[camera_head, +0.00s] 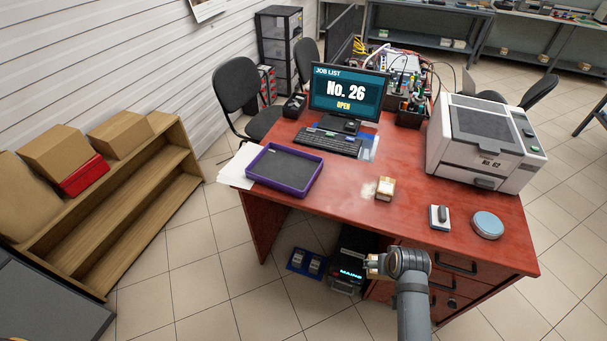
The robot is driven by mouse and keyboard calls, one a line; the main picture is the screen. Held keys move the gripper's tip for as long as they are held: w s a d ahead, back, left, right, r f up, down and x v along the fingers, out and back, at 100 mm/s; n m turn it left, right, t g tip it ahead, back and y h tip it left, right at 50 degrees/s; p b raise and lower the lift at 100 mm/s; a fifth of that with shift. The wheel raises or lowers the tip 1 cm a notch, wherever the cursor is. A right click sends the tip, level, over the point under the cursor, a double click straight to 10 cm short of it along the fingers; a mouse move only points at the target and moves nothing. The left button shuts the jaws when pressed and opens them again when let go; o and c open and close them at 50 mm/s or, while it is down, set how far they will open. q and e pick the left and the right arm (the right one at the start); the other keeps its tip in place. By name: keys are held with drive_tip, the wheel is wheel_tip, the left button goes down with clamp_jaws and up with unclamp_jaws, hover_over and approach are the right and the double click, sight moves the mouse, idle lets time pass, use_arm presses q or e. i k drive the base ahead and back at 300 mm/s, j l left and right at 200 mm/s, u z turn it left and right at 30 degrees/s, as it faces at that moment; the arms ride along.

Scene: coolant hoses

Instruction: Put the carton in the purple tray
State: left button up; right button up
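A small tan-and-white carton (385,188) stands on the red desk near its front edge, right of the purple tray. The purple tray (262,183) lies at the desk's left end, with a dark, empty floor. My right arm comes in from the bottom, and its gripper (372,265) is in front of the desk, lower in the picture than the carton and apart from it. Its fingers are small and partly hidden, so their opening is unclear. My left gripper is not in view.
On the desk (330,191) are a monitor (347,94), keyboard (327,142), printer (485,143), switch box (439,217) and round tin (488,225). Papers (236,168) lie beside the tray. A wooden shelf (125,215) with boxes stands left. The desktop between tray and carton is mostly clear.

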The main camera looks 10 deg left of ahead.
sight(298, 175)
drive_tip(key=i+j+z, duration=0.1)
drive_tip(key=z, duration=0.3)
drive_tip(key=j+z, duration=0.4)
drive_tip(key=i+j+z, duration=0.1)
drive_tip(key=z, duration=0.3)
drive_tip(key=j+z, duration=0.25)
drive_tip(key=z, duration=0.15)
